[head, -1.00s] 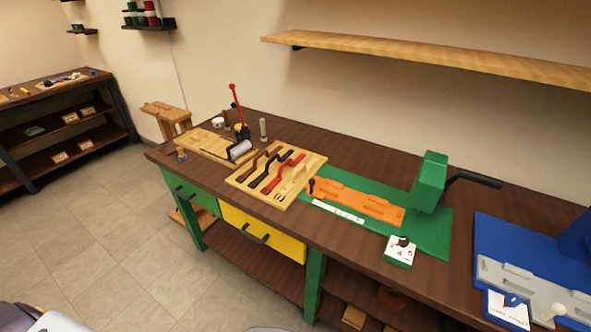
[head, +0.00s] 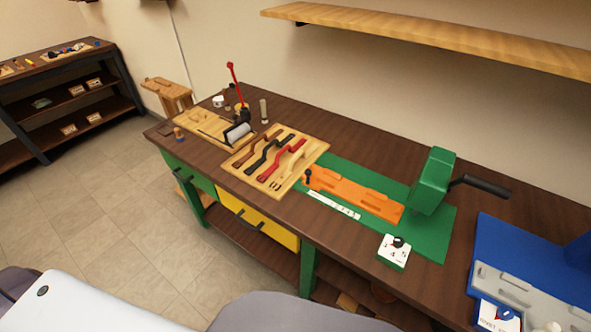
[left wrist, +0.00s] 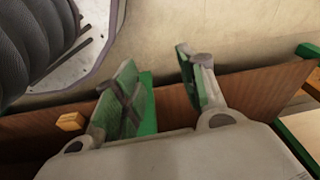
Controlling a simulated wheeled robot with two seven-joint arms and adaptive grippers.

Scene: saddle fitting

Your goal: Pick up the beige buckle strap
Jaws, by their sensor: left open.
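The beige buckle strap (head: 292,169) lies on a light wooden board (head: 251,178) on the workbench, at the right end of a row of straps. Its colour nearly matches the board. To its left lie a red strap (head: 287,157), a black strap (head: 268,154) and a brown strap (head: 256,145). My left gripper (left wrist: 157,88) shows in the left wrist view, open, with nothing between its green-padded fingers. No strap is visible in that view. Neither gripper shows in the head view.
The workbench (head: 420,280) carries a green press (head: 432,182) with an orange plate (head: 350,196) right of the board. A tool with a red lever (head: 233,85) stands behind left. A blue machine (head: 500,245) is at far right. A shelf (head: 420,40) hangs above.

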